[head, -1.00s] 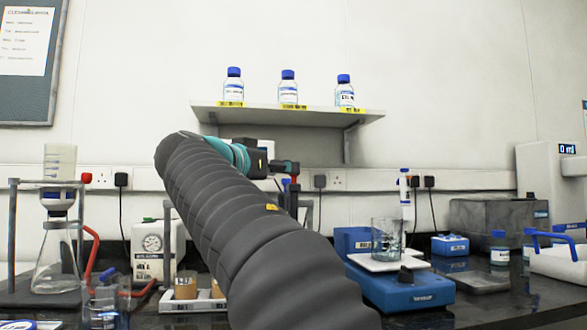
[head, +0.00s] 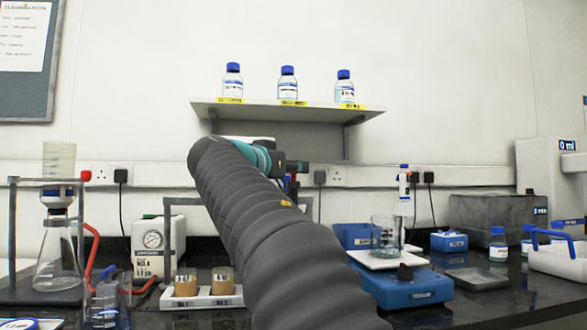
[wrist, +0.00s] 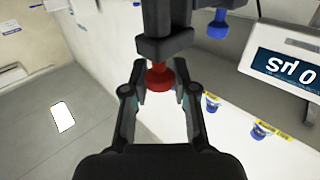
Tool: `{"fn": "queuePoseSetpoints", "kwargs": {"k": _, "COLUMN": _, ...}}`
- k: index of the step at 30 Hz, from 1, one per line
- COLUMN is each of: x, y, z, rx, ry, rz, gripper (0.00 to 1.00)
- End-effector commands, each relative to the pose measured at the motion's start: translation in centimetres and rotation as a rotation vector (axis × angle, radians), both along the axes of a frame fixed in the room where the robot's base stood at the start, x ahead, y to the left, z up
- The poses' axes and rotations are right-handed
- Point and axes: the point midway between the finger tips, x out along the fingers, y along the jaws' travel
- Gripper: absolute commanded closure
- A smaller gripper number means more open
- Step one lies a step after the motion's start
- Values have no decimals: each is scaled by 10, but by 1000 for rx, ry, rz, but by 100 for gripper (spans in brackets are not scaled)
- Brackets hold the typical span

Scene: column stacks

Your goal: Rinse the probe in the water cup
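A red-capped probe (wrist: 160,79) hangs from a dark holder in the wrist view, beside a blue-capped one (wrist: 218,25). I cannot tell which one the task means. My gripper (wrist: 160,67) is open, with one finger on each side of the red cap; contact is not clear. In the head view my arm hides most of the gripper and holder. Two tan cups (head: 186,283) (head: 222,281) stand in a white tray left of my arm. A clear glass beaker (head: 385,236) stands on a blue device at right. Which vessel is the water cup is unclear.
A shelf (head: 285,108) with three blue-capped bottles is above the arm. A flask stand (head: 58,240) is at left. A grey tray (head: 476,279) and a white rack (head: 558,257) are at right. A meter display (wrist: 290,72) is near the gripper.

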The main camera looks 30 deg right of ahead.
Motion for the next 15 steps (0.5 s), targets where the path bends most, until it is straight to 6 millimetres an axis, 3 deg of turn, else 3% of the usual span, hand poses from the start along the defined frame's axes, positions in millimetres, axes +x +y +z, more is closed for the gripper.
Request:
{"fn": "queuePoseSetpoints", "kwargs": {"k": 8, "x": 0, "y": 0, "z": -5, "rx": 0, "ry": 0, "rz": 0, "gripper": 100}}
{"fn": "queuePoseSetpoints", "kwargs": {"k": 15, "x": 0, "y": 0, "z": -28, "rx": -1, "ry": 0, "rz": -1, "gripper": 100}}
